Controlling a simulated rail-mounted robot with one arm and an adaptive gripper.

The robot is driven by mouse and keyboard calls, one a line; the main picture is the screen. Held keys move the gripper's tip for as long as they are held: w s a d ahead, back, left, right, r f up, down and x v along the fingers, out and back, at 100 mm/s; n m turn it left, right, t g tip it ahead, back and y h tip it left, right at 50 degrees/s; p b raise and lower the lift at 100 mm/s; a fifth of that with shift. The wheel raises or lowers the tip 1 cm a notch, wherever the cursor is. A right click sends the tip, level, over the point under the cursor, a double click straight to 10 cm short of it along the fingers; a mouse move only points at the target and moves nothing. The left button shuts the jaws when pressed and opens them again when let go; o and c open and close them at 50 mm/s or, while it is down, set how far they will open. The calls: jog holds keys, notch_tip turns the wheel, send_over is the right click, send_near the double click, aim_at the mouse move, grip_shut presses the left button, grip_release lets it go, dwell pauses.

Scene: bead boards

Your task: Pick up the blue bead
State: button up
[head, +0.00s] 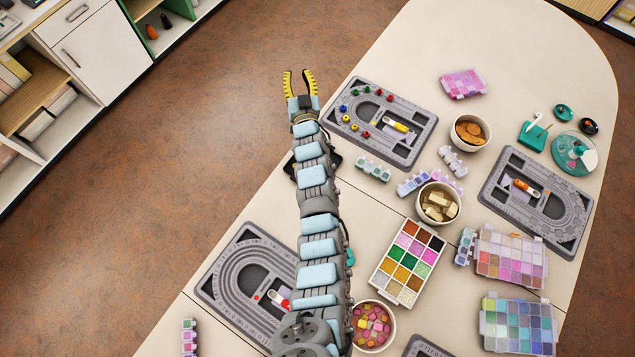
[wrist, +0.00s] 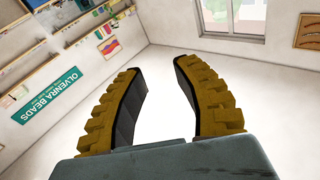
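The blue bead (head: 343,108) is a small dot at the left end of the grey bead board (head: 425,137) in the head view. Several other small beads in green, red and yellow lie near it on the same board. My gripper (head: 298,76) is to the left of that board, beyond the table's edge in the picture, with its yellow fingers apart. The wrist view also shows my gripper (wrist: 158,66) open, with nothing between the fingers.
A tool with a yellow handle (head: 397,126) lies on the same board. A bowl of orange-brown pieces (head: 469,131), small bead boxes (head: 373,168) and a compartment tray (head: 407,262) stand nearby. The table top (head: 400,55) is clear beyond the board.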

jog(key=w+d+f+m+g+h+b, duration=0.75)
jog(key=d+f+g+b, duration=0.2)
jog(key=d+f, duration=0.2)
jog(key=s+a+f+m+g+y+b, duration=0.1)
jog(key=s+a+m+g+b, duration=0.2)
jog(key=s, duration=0.4)
jog(key=s+a+f+m+g+y+b, duration=0.2)
jog(key=s+g, duration=0.3)
jog(key=s, duration=0.2)
jog(key=s+a+f+m+g+y+b, duration=0.1)
jog(key=s+a+m+g+b, duration=0.2)
jog(key=s, duration=0.4)
jog(key=shift+g, duration=0.35)
jog(key=s+f, duration=0.1)
jog(key=f, duration=0.4)
jog(key=s+f+b, duration=0.1)
jog(key=f, duration=0.5)
jog(key=s+d+f+b, duration=0.1)
jog(key=f, duration=0.5)
jog(key=shift+d, duration=0.1)
jog(key=c, duration=0.5)
